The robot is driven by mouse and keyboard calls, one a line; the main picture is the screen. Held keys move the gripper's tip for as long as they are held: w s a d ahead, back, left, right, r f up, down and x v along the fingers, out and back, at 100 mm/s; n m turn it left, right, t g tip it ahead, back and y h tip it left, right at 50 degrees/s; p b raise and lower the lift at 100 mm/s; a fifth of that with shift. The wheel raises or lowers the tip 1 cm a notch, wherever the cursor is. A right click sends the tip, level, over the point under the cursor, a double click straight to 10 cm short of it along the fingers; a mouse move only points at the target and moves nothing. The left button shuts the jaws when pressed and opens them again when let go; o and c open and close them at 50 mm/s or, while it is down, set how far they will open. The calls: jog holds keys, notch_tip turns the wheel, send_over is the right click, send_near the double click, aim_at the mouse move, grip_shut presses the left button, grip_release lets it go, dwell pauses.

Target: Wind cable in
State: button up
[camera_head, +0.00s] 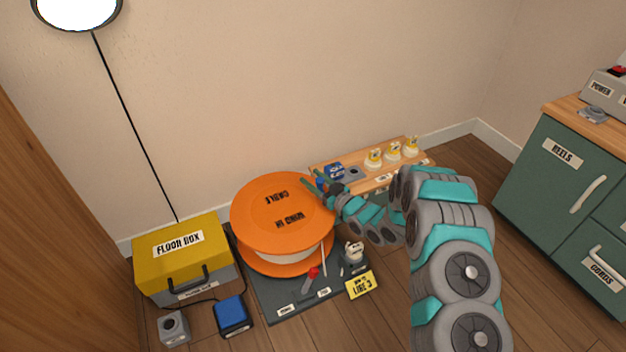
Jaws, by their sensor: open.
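A large orange cable reel (280,212) labelled "CABLE" and "WIND IN" stands on a dark base plate (290,312). Some pale winding shows between its two flanges. A lever with a red knob (313,273) sits at the front of the base, by small labels. A thin dark cable (192,301) lies on the floor left of the base. My gripper (311,180) is open at the back right rim of the reel. I cannot tell whether it touches the reel. My arm hides part of the floor and wooden rack to the right.
A yellow floor box (180,250) stands left of the reel. A blue block (232,314) and a grey socket block (174,328) lie before it. A wooden rack (382,148) with several white-and-yellow pieces is behind. A green cabinet (561,190) stands right.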

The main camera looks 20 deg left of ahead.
jog(key=shift+w+a, duration=0.1)
jog(key=shift+c, duration=0.4)
grip_shut()
dwell(1.0)
